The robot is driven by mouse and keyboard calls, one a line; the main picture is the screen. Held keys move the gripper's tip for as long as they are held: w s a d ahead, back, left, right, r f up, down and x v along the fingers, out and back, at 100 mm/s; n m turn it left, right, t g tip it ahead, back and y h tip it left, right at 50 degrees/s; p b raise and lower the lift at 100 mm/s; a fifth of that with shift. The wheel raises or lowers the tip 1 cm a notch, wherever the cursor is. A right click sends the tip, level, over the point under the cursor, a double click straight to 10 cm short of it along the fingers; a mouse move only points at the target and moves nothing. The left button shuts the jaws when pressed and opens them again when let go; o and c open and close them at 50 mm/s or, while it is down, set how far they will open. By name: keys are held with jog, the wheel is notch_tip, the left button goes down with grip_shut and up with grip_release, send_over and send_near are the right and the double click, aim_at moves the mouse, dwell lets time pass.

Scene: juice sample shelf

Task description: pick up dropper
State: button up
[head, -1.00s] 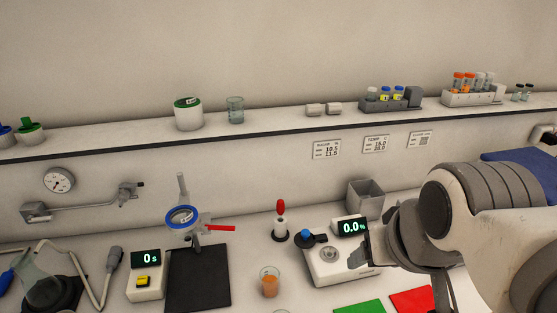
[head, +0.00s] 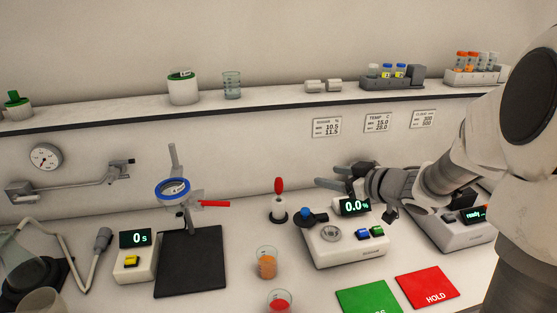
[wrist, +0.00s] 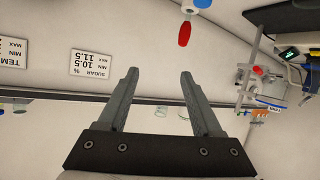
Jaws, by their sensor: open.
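The dropper (head: 279,187) has a red bulb and stands upright in a small white holder with a dark base on the bench. Its lower part is hidden in the holder. In the wrist view, which is upside down, the red bulb (wrist: 184,33) shows near the top edge, beyond the fingertips. My gripper (head: 326,176) is open and empty. It is to the right of the dropper, above the back of the 0.0 % meter, with its fingers pointing left. The two spread fingers (wrist: 160,72) also show in the wrist view. They do not touch the dropper.
The meter (head: 345,245) with a blue knob is right of the dropper. A beaker of orange liquid (head: 266,265) and a red-filled one (head: 279,302) stand in front. A clamp stand over a black plate (head: 190,270) is left. The shelf (head: 270,108) runs above.

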aim_at(282, 184)
jog(key=w+a+f, duration=0.2)
jog(key=a, duration=0.1)
jog(key=w+a+f+g+y+b, duration=0.1)
jog(key=w+a+f, duration=0.1)
jog(key=a+f, duration=0.1)
jog(key=w+a+f+y+b, duration=0.1)
jog(key=w+a+f, duration=0.1)
jog(key=w+a, duration=0.1)
jog(key=shift+a+f+n+g, duration=0.2)
jog(key=shift+a+n+g, duration=0.1)
jog(key=shift+n, duration=0.1)
jog(key=x, duration=0.5)
jog(key=shift+w+f+b, duration=0.1)
jog(key=shift+f+b, duration=0.05)
jog(key=shift+b, duration=0.15)
jog(key=c, duration=0.9)
